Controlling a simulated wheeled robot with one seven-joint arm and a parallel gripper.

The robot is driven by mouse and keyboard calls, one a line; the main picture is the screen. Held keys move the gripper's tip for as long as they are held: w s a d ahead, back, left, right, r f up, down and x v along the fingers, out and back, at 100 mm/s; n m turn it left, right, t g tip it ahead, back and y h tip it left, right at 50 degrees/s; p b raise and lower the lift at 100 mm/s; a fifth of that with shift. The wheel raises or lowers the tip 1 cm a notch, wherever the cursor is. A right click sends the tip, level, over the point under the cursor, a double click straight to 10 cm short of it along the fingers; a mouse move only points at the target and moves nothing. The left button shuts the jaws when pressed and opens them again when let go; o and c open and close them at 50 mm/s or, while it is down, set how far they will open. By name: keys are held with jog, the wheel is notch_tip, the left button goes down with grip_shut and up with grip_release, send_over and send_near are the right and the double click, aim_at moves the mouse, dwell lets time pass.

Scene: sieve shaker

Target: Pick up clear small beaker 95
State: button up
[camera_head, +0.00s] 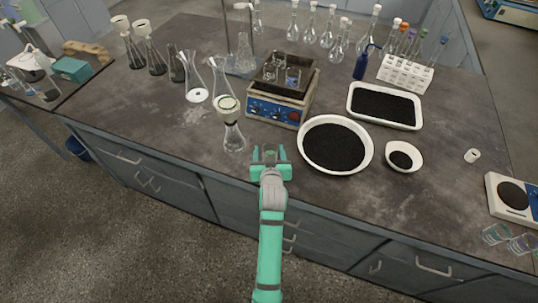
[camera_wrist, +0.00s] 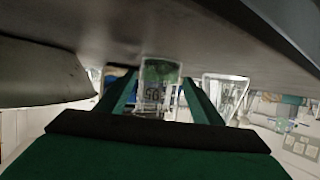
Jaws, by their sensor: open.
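My gripper (camera_head: 270,155) is open at the front edge of the dark bench, with its two green fingers pointing away across the top. The clear small beaker (camera_wrist: 155,92), with a "95" mark on its side, stands between my fingers in the wrist view. It looks upside down there, as does the whole wrist picture. In the head view the beaker (camera_head: 270,154) is small and faint between the fingertips. I cannot tell whether either finger touches it.
A conical flask with a funnel (camera_head: 231,134) stands close to the left of my gripper. A white bowl of black grains (camera_head: 305,154) is close on the right. The box-shaped shaker (camera_head: 273,112) stands behind. The bench is clear at front left.

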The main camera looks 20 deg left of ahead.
jog(key=shift+x, duration=1.25)
jog(key=shift+d, duration=0.2)
jog(key=shift+s+a, duration=0.1)
jog(key=c, duration=1.2)
jog(key=shift+r, duration=0.25)
